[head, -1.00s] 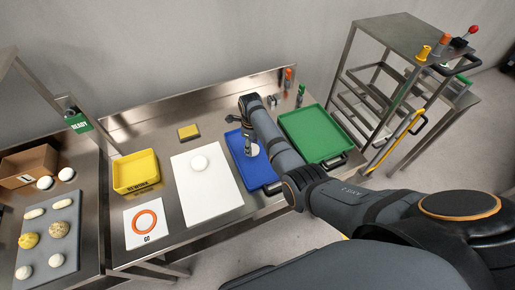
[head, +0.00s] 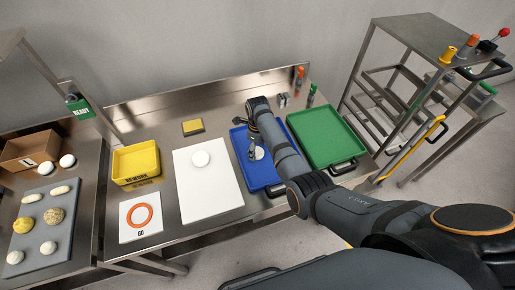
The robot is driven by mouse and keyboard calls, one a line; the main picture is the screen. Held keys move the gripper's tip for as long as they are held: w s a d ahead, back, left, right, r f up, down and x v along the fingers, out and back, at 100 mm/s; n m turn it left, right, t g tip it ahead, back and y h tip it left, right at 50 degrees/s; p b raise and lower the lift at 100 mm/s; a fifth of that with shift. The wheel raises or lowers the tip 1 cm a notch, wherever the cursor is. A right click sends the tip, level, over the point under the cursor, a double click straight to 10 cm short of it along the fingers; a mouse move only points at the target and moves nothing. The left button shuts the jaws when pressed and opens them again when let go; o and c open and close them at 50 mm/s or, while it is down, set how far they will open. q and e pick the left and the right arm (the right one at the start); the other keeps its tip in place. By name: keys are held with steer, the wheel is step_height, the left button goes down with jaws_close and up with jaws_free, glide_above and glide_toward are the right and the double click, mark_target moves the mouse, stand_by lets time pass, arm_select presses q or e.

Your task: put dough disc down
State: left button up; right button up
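A pale dough disc (head: 257,153) shows at the blue tray (head: 264,179), partly hidden by my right gripper and arm. My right gripper (head: 252,149) points down at the tray, right by this disc. Its fingers are small and dark, and I cannot tell whether they are open or touching the disc. My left gripper is not in view.
A green tray (head: 327,135) lies right of the blue one. A yellow bin (head: 136,164), a yellow sponge (head: 193,127) and a GO card (head: 140,217) are to the left. A grey board (head: 39,230) holds several dough pieces. A metal rack (head: 425,35) stands at right.

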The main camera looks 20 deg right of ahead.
mark_target(257, 151)
steer(key=shift+a+r, duration=0.1)
steer(key=shift+r, duration=0.45)
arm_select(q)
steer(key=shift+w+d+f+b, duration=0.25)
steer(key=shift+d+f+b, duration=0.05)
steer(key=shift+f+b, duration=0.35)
arm_select(e)
step_height(257, 151, up, 11)
steer(key=shift+r, duration=0.15)
